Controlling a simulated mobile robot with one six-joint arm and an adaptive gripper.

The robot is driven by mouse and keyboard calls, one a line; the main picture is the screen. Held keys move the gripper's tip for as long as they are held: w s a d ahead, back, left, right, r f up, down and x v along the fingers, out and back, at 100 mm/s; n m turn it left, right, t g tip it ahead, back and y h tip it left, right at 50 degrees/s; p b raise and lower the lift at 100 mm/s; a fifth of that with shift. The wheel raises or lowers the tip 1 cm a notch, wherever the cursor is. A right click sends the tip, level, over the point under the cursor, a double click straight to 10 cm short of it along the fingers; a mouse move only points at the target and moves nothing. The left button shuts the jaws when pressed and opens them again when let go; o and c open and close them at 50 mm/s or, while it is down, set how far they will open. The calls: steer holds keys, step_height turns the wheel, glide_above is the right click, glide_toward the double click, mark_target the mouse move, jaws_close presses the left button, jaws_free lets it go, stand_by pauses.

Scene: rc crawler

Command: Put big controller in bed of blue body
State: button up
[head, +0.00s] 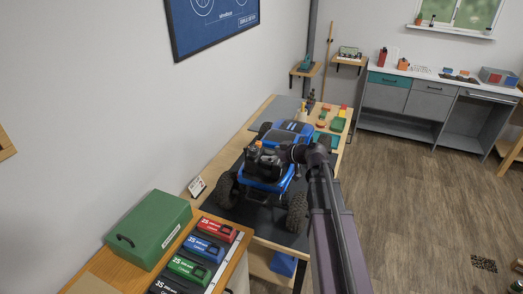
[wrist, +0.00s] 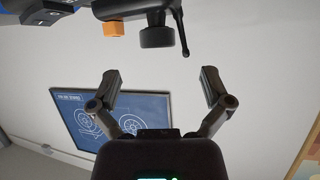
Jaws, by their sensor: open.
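The blue body (head: 291,134) is the shell of a crawler with big black tyres, standing on a dark mat on the bench in the head view. My gripper (wrist: 159,86) is open, with nothing between its fingers in the wrist view. In the head view it is over the rear part of the crawler and hides most of the bed. A dark part with a round knob (wrist: 157,37) and a small orange block (wrist: 114,29) shows beyond the fingertips, beside a blue edge (wrist: 62,5). I cannot tell whether this is the big controller.
A green case (head: 150,228) and several coloured battery packs (head: 203,248) sit on the wooden surface in front. A small white card (head: 197,187) stands left of the crawler. Small coloured parts (head: 338,124) lie at the bench's far end. The wall is close on the left.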

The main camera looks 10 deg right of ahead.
steer(key=shift+p+v, duration=0.3)
steer(key=shift+v, duration=0.95)
steer(key=s+a+f+m+g+h, duration=0.2)
steer(key=s+a+f+g, duration=0.3)
steer(key=s+a+f, duration=0.3)
steer(key=s+f+m+g+h, duration=0.3)
steer(key=s+m+g+h, duration=0.2)
steer(key=s, duration=0.7)
steer(key=shift+s+d+h, duration=0.3)
steer(key=shift+s+h, duration=0.1)
steer(key=shift+h, duration=0.3)
steer(key=shift+f, duration=0.1)
